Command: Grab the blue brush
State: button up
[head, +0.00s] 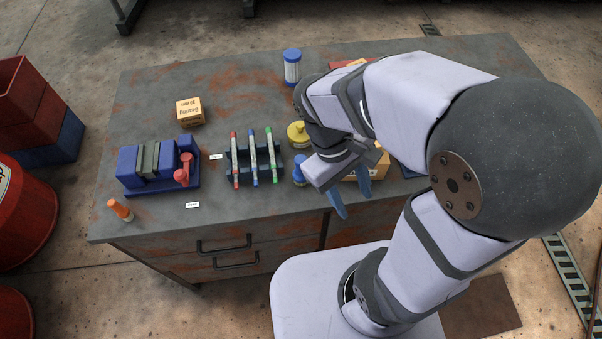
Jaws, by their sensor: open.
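A dark rack (273,178) on the workbench holds three slim, pale sticks side by side, with red, blue and green ends. The middle, blue-ended stick (252,160) looks like the blue brush; its bristles are too small to make out. It lies between the red-ended stick (234,160) and the green-ended stick (271,155). My gripper (353,206) is open, with two blue fingers pointing down near the bench's front edge. It is to the right of the rack, apart from the brush, and nothing shows between its fingers.
A blue-capped container (299,172) and a yellow round container (298,134) stand between rack and gripper. A blue vise-like fixture (129,180), a small box (190,111) and an orange-topped item (120,210) are left. A clear blue-capped jar (292,67) stands behind. My arm hides the bench's right side.

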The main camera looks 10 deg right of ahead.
jog(key=n+h, duration=0.2)
notch_tip(320, 180, up, 2)
jog(key=n+t+h+b, duration=0.4)
jog(key=n+t+h, duration=0.5)
jog(key=n+t, duration=0.65)
send_over(297, 168)
jog(key=v, duration=0.2)
jog(key=n+g, duration=0.2)
jog(key=n, duration=0.1)
jog(key=shift+m, duration=0.35)
notch_tip(297, 168, down, 7)
jog(key=shift+a+f+p, duration=0.1)
jog(key=shift+a+p, duration=0.05)
jog(key=shift+p, duration=0.2)
jog(key=shift+f, duration=0.4)
jog(key=shift+p+x, duration=0.65)
jog(key=shift+x, duration=1)
jog(key=shift+f+p+x, duration=0.2)
jog(key=shift+p+x, duration=0.55)
jog(key=shift+x, duration=1.35)
jog(key=shift+c, duration=0.6)
